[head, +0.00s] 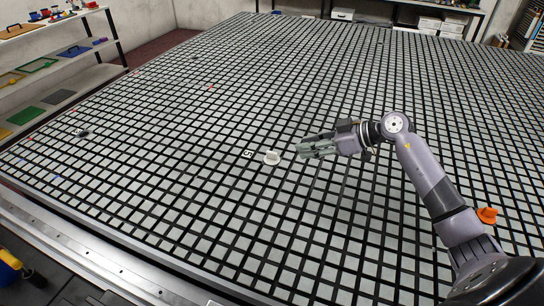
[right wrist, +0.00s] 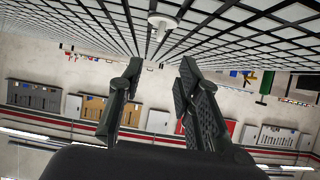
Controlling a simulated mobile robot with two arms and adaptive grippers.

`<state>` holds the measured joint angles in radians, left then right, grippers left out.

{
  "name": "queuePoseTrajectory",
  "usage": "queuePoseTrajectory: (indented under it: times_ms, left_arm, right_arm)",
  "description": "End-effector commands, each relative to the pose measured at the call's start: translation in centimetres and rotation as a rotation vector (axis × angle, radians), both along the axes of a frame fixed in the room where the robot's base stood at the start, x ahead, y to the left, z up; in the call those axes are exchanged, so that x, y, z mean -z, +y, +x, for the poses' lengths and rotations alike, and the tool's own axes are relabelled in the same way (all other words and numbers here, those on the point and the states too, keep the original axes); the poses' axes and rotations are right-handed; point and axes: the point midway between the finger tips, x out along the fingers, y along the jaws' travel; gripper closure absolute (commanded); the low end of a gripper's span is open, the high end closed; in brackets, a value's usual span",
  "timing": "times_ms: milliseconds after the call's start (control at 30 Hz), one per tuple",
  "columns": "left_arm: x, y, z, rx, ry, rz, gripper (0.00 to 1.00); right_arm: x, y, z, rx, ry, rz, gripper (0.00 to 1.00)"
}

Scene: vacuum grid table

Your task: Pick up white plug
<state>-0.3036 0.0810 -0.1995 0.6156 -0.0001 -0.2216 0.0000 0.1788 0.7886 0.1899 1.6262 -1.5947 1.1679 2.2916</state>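The white plug (head: 271,157) is a small round piece sitting on the grid table (head: 215,235), near the middle of the head view. It also shows at the top of the right wrist view (right wrist: 162,21), which looks upside down. My right gripper (head: 302,150) is just to the right of the plug, with its fingers pointing left towards it. In the right wrist view its two fingers (right wrist: 160,66) are spread apart with nothing between them, and the plug lies beyond the tips. My left gripper is in neither view.
A small numbered tag (head: 247,153) lies left of the plug. An orange piece (head: 487,215) is right of my right arm, and a small dark object (head: 83,133) lies at the far left. Shelves (head: 60,72) stand beyond the left edge. The table around the plug is mostly clear.

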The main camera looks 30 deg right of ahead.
Motion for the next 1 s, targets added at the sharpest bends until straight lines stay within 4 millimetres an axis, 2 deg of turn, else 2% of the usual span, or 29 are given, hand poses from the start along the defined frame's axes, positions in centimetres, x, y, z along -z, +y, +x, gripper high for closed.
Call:
queuePoseTrajectory:
  times_ms: [33,200,467,700,1000]
  left_arm:
    - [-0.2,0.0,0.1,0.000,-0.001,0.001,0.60]
    - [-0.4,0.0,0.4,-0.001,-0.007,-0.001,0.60]
    - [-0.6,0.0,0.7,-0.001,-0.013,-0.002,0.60]
    - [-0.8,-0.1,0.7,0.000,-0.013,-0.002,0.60]
    - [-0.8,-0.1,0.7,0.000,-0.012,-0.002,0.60]
  right_arm:
    - [0.3,0.8,0.8,-0.001,-0.003,0.005,0.68]
    - [1.8,2.5,2.7,0.000,-0.002,0.004,0.68]
    - [2.9,3.5,3.9,0.000,-0.001,0.001,0.68]
    - [4.8,5.4,6.2,0.000,-0.001,0.003,0.68]
    - [5.3,6.0,6.9,0.000,-0.001,-0.001,0.68]
